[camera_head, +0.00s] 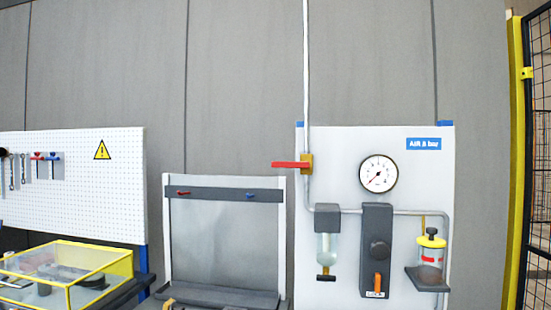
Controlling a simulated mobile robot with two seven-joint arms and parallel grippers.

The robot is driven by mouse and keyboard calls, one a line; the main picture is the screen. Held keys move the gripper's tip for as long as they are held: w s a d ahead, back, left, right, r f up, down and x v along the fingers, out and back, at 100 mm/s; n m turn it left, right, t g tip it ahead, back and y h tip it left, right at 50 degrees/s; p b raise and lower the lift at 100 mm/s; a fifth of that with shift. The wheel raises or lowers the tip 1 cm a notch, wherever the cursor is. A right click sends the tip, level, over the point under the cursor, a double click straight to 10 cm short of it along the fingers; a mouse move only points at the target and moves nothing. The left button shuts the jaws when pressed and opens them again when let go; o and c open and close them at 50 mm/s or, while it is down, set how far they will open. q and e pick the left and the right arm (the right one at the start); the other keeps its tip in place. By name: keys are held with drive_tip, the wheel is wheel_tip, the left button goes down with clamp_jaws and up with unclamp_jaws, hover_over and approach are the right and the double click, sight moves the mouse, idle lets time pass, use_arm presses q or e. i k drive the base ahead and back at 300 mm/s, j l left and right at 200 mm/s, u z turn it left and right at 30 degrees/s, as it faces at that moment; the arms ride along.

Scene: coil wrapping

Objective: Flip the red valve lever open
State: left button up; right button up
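The red valve lever (290,165) sticks out horizontally to the left from a yellow-brown valve body (307,164). The valve sits on a vertical grey pipe (306,80) near the upper left edge of a white panel (340,145). The lever lies across the pipe's direction, and its left end reaches past the panel's edge. Nothing touches it. Neither of my grippers is in view.
The panel also holds a round gauge (378,174), a dark regulator block (376,250), a filter bowl (327,247) and a yellow-topped lubricator (431,255). A grey-framed stand (224,194) is left of it. A yellow-framed clear box (68,262) is lower left. A mesh fence (516,160) is right.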

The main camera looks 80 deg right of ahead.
sight(274, 164)
drive_tip(key=k+l+z, duration=0.1)
drive_tip(key=z, duration=0.25)
drive_tip(key=k+l+z, duration=0.15)
drive_tip(key=z, duration=0.25)
